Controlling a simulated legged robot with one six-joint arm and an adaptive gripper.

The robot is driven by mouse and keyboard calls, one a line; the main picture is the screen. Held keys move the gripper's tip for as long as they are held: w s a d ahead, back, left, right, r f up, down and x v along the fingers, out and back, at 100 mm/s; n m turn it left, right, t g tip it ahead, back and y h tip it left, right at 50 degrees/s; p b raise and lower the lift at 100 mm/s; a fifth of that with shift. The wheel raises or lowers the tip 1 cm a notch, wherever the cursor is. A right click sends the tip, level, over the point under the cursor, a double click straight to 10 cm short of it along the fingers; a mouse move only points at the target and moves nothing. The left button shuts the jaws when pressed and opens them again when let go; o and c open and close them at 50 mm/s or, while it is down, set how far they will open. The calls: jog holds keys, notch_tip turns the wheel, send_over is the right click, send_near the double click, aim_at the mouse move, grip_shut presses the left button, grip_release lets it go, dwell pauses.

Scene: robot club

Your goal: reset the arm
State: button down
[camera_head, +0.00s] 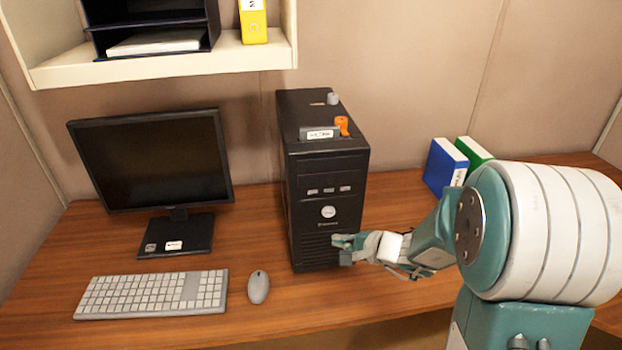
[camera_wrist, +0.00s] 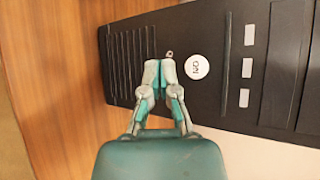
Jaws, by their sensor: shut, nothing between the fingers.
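My arm reaches in from the right of the head view, with my gripper (camera_head: 345,249) just in front of the lower front of a black computer tower (camera_head: 328,218). In the wrist view my gripper (camera_wrist: 160,75) has its two fingertips together with nothing between them. The tips point at the tower's front panel (camera_wrist: 215,112), near the vent slots and the round white badge. I cannot tell whether the tips touch the panel.
A monitor (camera_head: 150,160), keyboard (camera_head: 150,295) and mouse (camera_head: 258,287) are on the wooden desk (camera_head: 60,265) to the left. Blue (camera_head: 443,168) and green (camera_head: 474,152) binders stand behind my arm. A shelf (camera_head: 165,67) hangs above. Small items sit on the tower, including an orange one (camera_head: 342,125).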

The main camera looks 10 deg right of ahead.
jog(key=s+a+r+n+g, duration=0.3)
jog(key=s+a+r+n, duration=0.1)
jog(key=s, duration=0.3)
jog(key=s+a+r+n+g, duration=0.2)
jog(key=s+a+r+n, duration=0.1)
jog(key=s+n, duration=0.25)
jog(key=s+d+r+n+h, duration=0.2)
jog(key=s+d+h, duration=0.1)
jog(key=s, duration=0.3)
jog(key=s+d+r+n+h, duration=0.2)
jog(key=s+d+r+h, duration=0.1)
jog(key=s+h, duration=0.2)
jog(key=shift+s+d+t, duration=0.25)
jog(key=shift+s+t, duration=0.05)
jog(key=shift+s, duration=0.15)
